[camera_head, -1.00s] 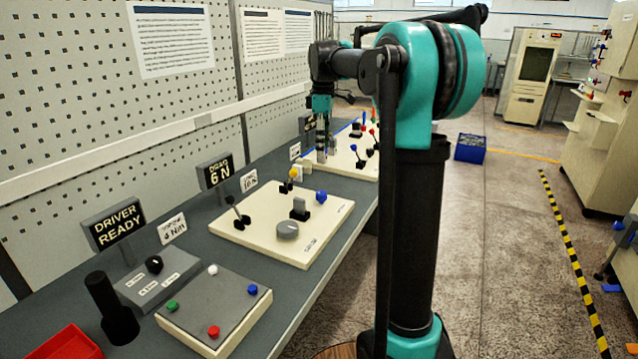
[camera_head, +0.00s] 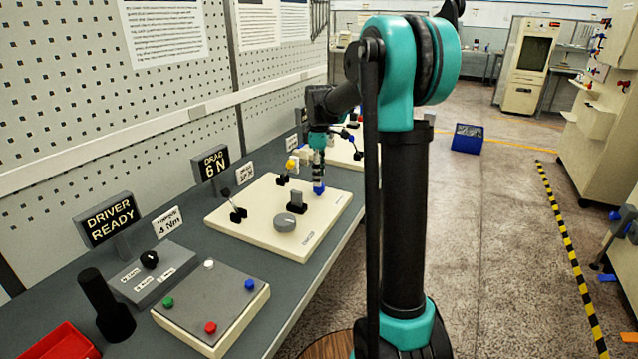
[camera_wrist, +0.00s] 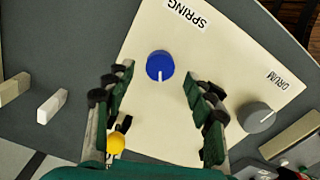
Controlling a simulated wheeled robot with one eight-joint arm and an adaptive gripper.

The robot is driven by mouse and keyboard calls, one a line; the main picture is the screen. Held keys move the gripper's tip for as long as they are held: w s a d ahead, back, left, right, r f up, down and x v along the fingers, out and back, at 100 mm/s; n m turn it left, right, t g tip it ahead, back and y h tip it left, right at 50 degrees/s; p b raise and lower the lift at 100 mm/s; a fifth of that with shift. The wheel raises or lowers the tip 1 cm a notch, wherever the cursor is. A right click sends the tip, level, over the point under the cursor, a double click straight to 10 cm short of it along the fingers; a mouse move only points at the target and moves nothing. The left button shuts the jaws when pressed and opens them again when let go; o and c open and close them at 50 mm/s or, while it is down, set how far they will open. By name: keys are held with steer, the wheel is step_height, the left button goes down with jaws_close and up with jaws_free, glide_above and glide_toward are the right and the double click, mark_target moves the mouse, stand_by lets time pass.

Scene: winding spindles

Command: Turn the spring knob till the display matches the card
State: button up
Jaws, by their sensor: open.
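The blue spring knob (camera_wrist: 159,66) is on the cream board beside the printed word SPRING. A white line on it points toward the bottom of the wrist view. My gripper (camera_wrist: 157,82) is open, one finger on each side of the knob in that view; I cannot tell whether they touch it. In the head view my gripper (camera_head: 318,181) points down over the knob (camera_head: 319,190), which is partly hidden. The black display (camera_head: 211,164) reads "DRAG 6 N". The white card (camera_head: 245,174) stands beside it, its text partly hidden and too small to read surely.
A button box (camera_head: 212,305) and a "DRIVER READY" display (camera_head: 109,219) are nearer.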

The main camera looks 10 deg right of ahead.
steer(key=shift+f, duration=1.65)
steer(key=c, duration=1.2)
